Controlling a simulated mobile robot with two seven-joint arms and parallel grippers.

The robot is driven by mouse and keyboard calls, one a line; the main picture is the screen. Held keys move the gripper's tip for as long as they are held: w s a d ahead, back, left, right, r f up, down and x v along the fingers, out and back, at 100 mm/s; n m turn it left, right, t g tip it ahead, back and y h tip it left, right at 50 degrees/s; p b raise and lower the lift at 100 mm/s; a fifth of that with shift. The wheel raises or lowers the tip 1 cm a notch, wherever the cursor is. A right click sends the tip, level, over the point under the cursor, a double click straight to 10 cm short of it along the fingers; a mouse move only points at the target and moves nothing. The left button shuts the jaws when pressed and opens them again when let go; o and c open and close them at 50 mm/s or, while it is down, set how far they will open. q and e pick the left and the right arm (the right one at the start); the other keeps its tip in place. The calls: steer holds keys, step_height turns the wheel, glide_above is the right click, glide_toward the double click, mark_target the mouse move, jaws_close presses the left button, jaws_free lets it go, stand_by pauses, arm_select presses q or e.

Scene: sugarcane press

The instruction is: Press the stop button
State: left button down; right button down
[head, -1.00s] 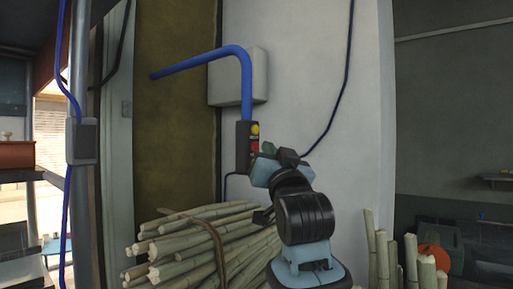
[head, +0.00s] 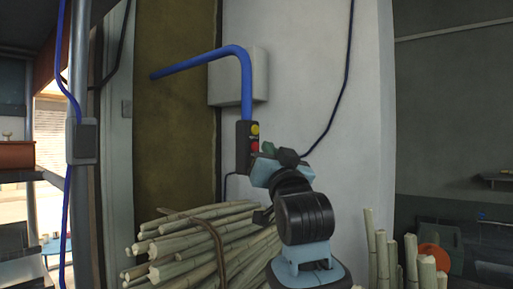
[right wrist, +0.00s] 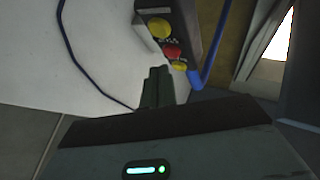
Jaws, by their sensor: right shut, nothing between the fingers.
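A dark control box (head: 242,148) hangs on the pale wall, below a blue conduit. In the head view it shows a yellow button (head: 255,129) above a red button (head: 254,146). In the right wrist view the red button (right wrist: 172,52) sits between a small yellow button (right wrist: 179,66) and a larger yellow one (right wrist: 158,28). My right gripper (head: 268,147) is shut and empty, just right of the box's lower part, which it partly hides. Its dark green fingertips (right wrist: 159,70) point toward the buttons, close to the red one; I cannot tell if they touch. My left gripper is not in view.
Bundled cane stalks (head: 205,240) lie below the box, left of my right arm. More stalks (head: 410,262) stand at the lower right. A blue cable (head: 335,110) hangs down the wall, and a grey post (head: 80,110) stands at the left.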

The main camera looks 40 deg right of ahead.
steer(key=shift+w, duration=0.2)
steer(key=shift+w+a, duration=0.15)
steer(key=shift+w, duration=0.1)
steer(key=shift+w+a, duration=0.15)
steer(key=shift+w, duration=0.25)
stand_by(0.8)
steer(key=shift+s, duration=0.1)
stand_by(0.3)
steer(key=shift+s+d, duration=0.25)
steer(key=shift+s, duration=0.45)
steer(key=s, duration=0.2)
steer(key=s+d, duration=0.1)
steer(key=s, duration=0.1)
steer(key=shift+s+d, duration=0.2)
steer(key=shift+s, duration=0.2)
stand_by(0.7)
